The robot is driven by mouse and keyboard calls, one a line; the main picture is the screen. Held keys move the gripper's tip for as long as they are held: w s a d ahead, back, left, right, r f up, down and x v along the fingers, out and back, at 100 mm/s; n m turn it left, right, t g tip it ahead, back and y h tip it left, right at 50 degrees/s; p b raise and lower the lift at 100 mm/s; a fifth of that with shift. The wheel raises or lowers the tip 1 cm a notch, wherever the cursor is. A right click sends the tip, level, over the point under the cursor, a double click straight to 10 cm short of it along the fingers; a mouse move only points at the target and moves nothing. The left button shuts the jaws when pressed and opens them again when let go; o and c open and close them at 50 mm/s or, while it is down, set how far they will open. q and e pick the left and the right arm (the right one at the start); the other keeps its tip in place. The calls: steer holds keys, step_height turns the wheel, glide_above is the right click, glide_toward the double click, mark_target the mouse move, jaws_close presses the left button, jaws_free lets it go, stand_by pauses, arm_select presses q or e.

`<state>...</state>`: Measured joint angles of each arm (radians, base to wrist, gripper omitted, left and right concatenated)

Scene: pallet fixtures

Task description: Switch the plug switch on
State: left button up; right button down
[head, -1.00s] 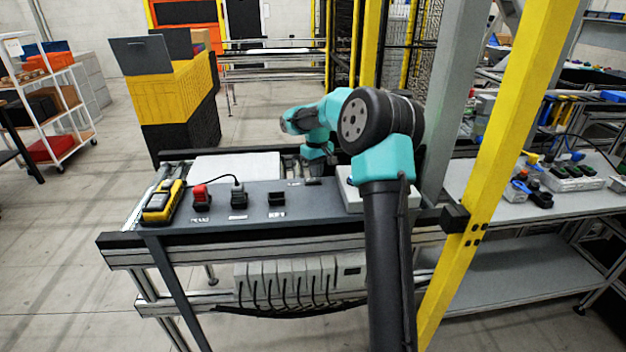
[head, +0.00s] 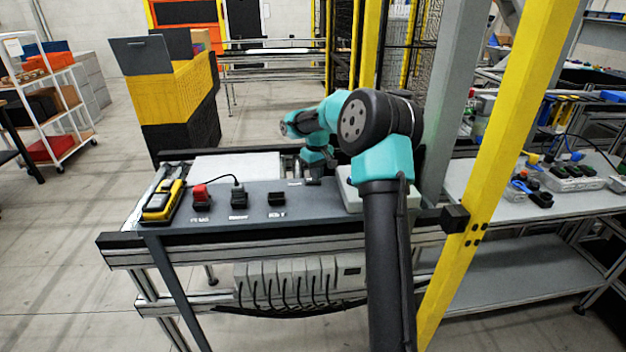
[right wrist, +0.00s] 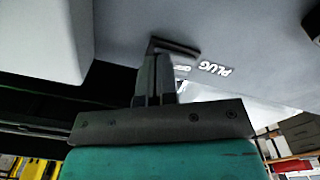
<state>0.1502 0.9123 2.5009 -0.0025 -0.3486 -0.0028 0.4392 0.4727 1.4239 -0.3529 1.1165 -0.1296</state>
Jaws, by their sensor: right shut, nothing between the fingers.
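My right gripper (head: 314,178) points down over the back right of the dark grey panel (head: 255,222), and its arm hides part of that area. In the right wrist view, its fingers (right wrist: 156,62) are shut and empty. Their tips are at a dark, low, bar-shaped part (right wrist: 176,47) on the panel, beside the white "PLUG" lettering (right wrist: 215,68). This part looks like the plug switch; I cannot tell its position or whether the fingers touch it. A smaller label (right wrist: 183,68) beside it is hard to read. My left gripper is not in view.
Along the panel stand a yellow handheld device (head: 162,202), a red-topped part (head: 200,195), a black part with a cable (head: 238,197) and a black socket-like part (head: 276,198). A white block (head: 350,195) sits close right of the gripper. A yellow post (head: 500,150) stands further right.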

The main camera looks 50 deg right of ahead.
steer(key=shift+r, duration=3.4)
